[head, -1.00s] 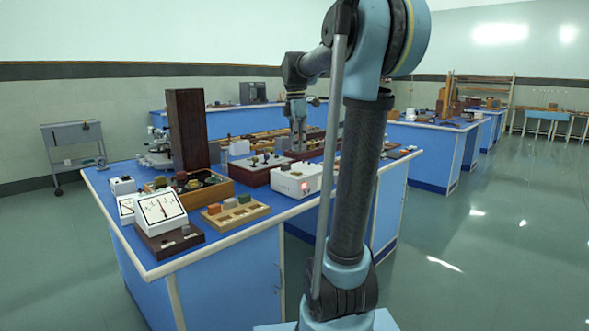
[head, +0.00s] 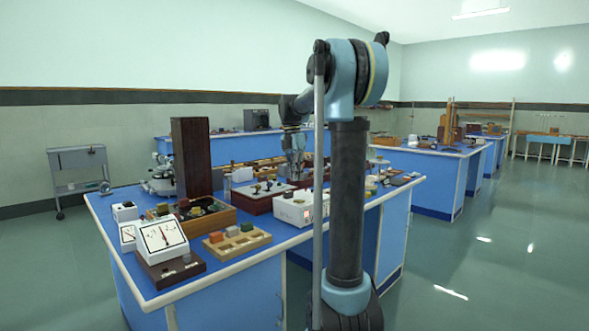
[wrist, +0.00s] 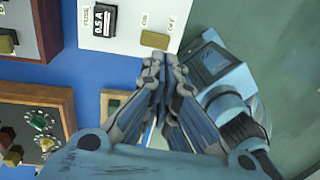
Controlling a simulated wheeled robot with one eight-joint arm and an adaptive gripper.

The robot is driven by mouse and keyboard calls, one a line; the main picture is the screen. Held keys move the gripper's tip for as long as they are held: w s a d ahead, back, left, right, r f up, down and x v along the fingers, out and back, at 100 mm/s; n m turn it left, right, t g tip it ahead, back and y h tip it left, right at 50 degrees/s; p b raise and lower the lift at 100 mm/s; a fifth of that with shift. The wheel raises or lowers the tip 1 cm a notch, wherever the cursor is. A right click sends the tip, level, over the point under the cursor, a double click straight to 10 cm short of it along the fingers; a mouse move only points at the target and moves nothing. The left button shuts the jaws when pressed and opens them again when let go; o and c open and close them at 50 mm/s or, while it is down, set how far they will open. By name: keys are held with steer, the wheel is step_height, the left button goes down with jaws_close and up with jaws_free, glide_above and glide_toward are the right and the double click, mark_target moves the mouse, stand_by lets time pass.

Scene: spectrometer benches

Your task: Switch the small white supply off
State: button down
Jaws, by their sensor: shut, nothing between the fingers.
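The small white supply (head: 290,209) is a low white box near the right part of the front bench, with a reddish lamp on its front. In the wrist view its white panel (wrist: 125,14) is at the top, with a black fuse block marked 0.5 A and ON and OFF labels. A tan switch (wrist: 154,40) sits beside those labels; its exact tilt is unclear. My gripper (wrist: 158,62) is shut and empty, its fingertips just below the switch in the picture. Contact cannot be told. In the head view my gripper (head: 296,178) points down above the supply.
A dark red-brown based apparatus (head: 262,196) stands just behind the supply. A wooden tray of blocks (head: 236,244) and a white dial meter (head: 163,238) stand to the left. A tall dark box (head: 190,158) rises behind. Floor right of the bench is clear.

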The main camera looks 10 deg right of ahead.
mark_target(300, 202)
steer(key=f, duration=0.5)
steer(key=s+f, duration=0.1)
steer(key=f, duration=0.2)
steer(key=shift+d, duration=0.3)
steer(key=shift+s+d+f+t+y, duration=0.3)
steer(key=shift+s+f+t+y, duration=0.15)
steer(key=shift+t+y, duration=0.35)
steer(key=shift+s, duration=0.2)
